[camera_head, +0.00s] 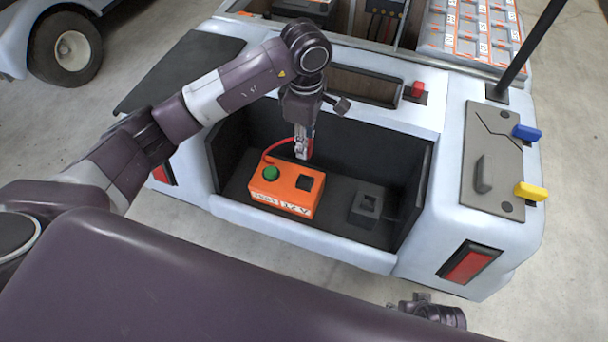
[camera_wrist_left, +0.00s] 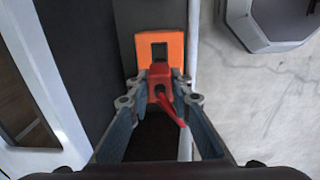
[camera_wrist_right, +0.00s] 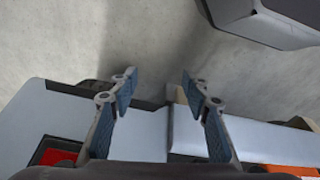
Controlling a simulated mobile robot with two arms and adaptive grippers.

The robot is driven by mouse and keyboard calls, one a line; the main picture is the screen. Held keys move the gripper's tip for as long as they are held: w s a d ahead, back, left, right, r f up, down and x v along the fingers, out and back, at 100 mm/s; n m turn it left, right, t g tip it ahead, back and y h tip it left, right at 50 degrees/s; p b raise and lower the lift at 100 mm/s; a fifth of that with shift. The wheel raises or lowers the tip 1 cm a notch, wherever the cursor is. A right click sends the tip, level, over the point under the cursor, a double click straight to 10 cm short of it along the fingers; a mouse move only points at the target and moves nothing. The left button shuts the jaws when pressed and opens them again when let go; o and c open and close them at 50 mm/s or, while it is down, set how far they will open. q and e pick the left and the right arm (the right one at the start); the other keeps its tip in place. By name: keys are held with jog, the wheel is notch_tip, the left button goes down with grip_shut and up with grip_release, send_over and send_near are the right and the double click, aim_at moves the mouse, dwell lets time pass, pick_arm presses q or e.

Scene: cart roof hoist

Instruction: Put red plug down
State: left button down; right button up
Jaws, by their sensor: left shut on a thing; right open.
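My left gripper (camera_head: 303,150) is shut on the red plug (camera_wrist_left: 160,76) and holds it over the cart's open bay, above and behind the orange box (camera_head: 273,196). The box has a green button (camera_head: 271,173) and a dark square opening (camera_head: 305,183). In the left wrist view the plug sits between the fingertips, with the orange box (camera_wrist_left: 173,47) beyond it. A red cable (camera_head: 277,146) runs from the plug to the box. A black block with a square opening (camera_head: 366,206) stands right of the box. My right gripper (camera_wrist_right: 156,82) is open and empty over the cart's edge and floor.
The bay has dark side walls and a pale front lip (camera_head: 300,236). A small red knob (camera_head: 418,89) sits on the cart top. A grey panel (camera_head: 492,150) with blue (camera_head: 526,132) and yellow (camera_head: 531,191) handles is at the right. A dark post (camera_head: 530,48) rises behind it.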

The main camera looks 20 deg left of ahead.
pick_arm(q)
notch_tip(320, 180, down, 13)
jog(key=shift+r+b, duration=0.1)
jog(key=shift+b, duration=0.75)
pick_arm(e)
jog(key=w+v, duration=0.1)
jog(key=v, duration=0.5)
jog(key=shift+w+r, duration=0.4)
jog(key=shift+w, duration=0.15)
jog(key=shift+r+t, duration=0.1)
jog(key=shift+t, duration=0.2)
pick_arm(q)
jog(key=c, duration=1.7)
grip_release()
jog(key=shift+c, duration=0.2)
pick_arm(e)
jog(key=shift+r, duration=0.3)
jog(key=shift+w, duration=0.1)
